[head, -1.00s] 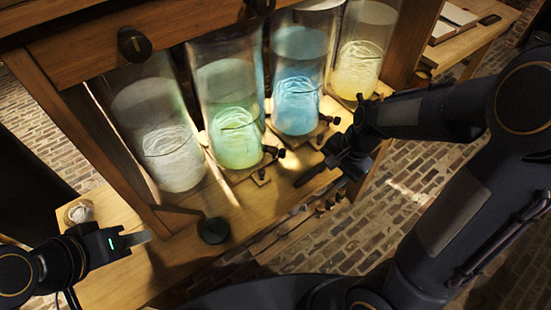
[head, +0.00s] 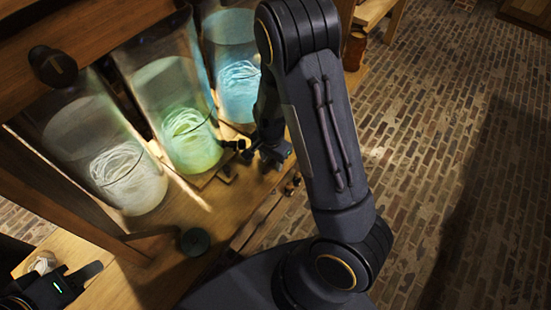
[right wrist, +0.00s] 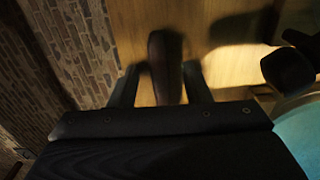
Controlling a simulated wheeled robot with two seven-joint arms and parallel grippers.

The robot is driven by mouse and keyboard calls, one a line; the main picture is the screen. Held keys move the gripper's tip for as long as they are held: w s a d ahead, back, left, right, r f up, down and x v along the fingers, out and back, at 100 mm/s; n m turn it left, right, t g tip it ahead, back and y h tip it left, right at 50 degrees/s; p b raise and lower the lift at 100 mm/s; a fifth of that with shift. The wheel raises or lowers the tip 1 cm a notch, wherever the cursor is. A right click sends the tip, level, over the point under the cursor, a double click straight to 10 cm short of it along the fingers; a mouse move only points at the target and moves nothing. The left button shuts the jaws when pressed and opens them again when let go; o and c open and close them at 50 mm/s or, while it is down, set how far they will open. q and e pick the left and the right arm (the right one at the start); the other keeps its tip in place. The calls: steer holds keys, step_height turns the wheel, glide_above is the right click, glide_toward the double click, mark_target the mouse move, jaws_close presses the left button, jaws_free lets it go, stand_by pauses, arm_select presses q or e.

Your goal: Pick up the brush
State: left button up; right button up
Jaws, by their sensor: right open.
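In the right wrist view, a dark brownish, elongated thing with a rounded end (right wrist: 166,68) lies between the fingers of my right gripper (right wrist: 160,85). It may be the brush, but blur and shadow keep me from being sure. The fingers stand apart on either side of it, over the wooden surface. In the head view my right gripper (head: 272,153) is low in front of the blue and green jars, partly hidden by my arm. I cannot make out a brush there. My left gripper (head: 90,271) is at the lower left beside a small pale round thing (head: 42,263); its opening is unclear.
Glass jars with white (head: 125,175), green (head: 190,140) and blue (head: 238,90) contents stand on the wooden bench (head: 165,270). Dark taps stick out near their bases. A dark round disc (head: 195,241) lies in front. Open brick floor (head: 450,180) is at the right.

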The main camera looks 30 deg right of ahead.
steer(key=shift+c, duration=0.3)
jaws_close()
